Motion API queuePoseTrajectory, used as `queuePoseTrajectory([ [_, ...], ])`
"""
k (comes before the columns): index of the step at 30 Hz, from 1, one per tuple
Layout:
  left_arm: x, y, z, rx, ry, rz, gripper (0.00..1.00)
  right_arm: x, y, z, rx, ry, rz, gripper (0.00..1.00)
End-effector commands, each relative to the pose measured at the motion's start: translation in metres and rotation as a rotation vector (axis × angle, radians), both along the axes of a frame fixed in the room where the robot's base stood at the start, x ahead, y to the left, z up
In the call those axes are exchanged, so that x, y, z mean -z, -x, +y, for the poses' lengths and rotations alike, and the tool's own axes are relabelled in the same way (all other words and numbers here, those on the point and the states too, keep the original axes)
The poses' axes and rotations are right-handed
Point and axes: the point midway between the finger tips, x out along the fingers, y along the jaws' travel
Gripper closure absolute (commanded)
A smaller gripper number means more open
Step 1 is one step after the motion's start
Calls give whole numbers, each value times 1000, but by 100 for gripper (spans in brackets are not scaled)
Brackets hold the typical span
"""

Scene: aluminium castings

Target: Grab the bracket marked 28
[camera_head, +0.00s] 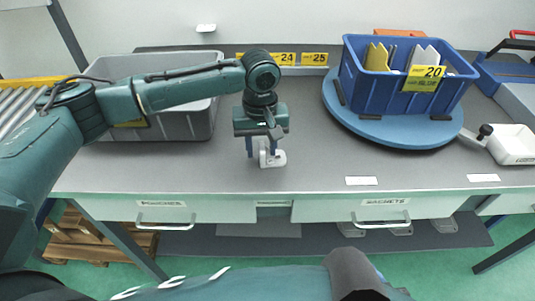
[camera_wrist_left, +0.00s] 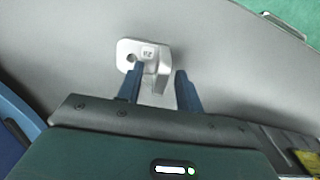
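A small silver-grey bracket (camera_head: 278,158) lies on the grey worktop under my left gripper (camera_head: 261,153). In the left wrist view the bracket (camera_wrist_left: 133,48) shows a flat plate with a hole and a small marked label, which looks like 28 turned over. A raised part of the bracket stands between the two blue fingers of my left gripper (camera_wrist_left: 159,71). The fingers are apart, with a visible gap on the right side of that part. Contact on the left finger is unclear. My right gripper is out of view.
A grey bin (camera_head: 205,115) stands behind to the left. A blue crate (camera_head: 362,92) marked 20 holds parts on a blue turntable (camera_head: 395,131) to the right. A white tray (camera_head: 513,146) lies far right. The front worktop is mostly clear.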

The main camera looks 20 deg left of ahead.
Motion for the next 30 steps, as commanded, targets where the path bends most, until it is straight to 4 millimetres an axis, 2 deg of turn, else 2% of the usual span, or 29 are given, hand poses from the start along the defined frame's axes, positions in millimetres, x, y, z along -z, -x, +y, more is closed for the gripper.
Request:
queuePoseTrajectory([
  [3, 0, 0, 0, 0, 0, 0, 64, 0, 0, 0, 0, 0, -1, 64],
  [16, -1, 0, 0, 0, 0, 0, 100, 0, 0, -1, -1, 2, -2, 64],
  [27, -2, 0, 0, 0, 1, -1, 100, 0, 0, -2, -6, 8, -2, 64],
  [30, -8, -1, 0, 0, 1, -3, 100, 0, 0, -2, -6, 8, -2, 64],
])
